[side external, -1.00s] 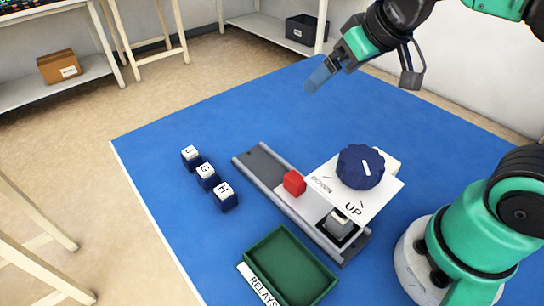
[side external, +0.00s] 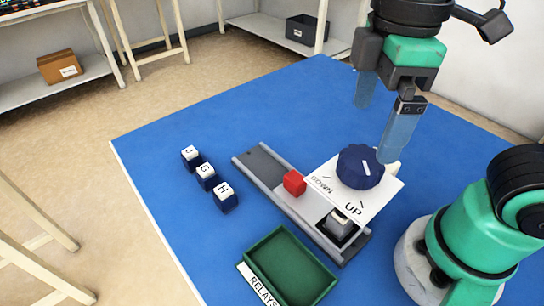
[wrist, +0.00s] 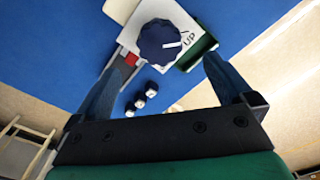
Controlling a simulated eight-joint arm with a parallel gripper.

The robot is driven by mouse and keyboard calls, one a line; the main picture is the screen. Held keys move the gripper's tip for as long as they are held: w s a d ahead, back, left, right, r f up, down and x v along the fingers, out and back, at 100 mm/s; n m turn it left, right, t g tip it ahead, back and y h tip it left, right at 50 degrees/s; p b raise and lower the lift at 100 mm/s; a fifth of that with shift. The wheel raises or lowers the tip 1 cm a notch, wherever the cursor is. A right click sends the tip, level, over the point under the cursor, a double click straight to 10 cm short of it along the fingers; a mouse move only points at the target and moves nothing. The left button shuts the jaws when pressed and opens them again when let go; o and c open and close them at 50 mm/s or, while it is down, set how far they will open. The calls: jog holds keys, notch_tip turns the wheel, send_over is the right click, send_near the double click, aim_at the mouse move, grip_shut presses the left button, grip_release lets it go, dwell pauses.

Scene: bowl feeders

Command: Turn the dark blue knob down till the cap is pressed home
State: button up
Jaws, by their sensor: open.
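The dark blue knob (side external: 360,167) sits on a white panel (side external: 377,207) marked DOWN and UP. Its white pointer line lies nearer the UP side, though its exact setting is hard to read. In the wrist view the knob (wrist: 162,42) shows ahead, between and beyond my fingers. A cap with a pale top (side external: 341,222) sits in the fixture below the panel's front edge; I cannot tell how deep it sits. My gripper (side external: 378,125) is open and empty, fingers pointing down, above and behind the knob, apart from it.
A red block (side external: 294,183) sits on the grey rail (side external: 262,164) beside the panel. Lettered dark blue relays J (side external: 191,158), G (side external: 206,176) and H (side external: 225,197) stand to the left. A green tray (side external: 250,251) labelled RELAYS lies in front. The blue mat's far left is clear.

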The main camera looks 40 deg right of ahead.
aim_at(362, 158)
jog(key=shift+f, duration=2.95)
jog(key=c, duration=1.2)
jog(key=shift+c, duration=0.2)
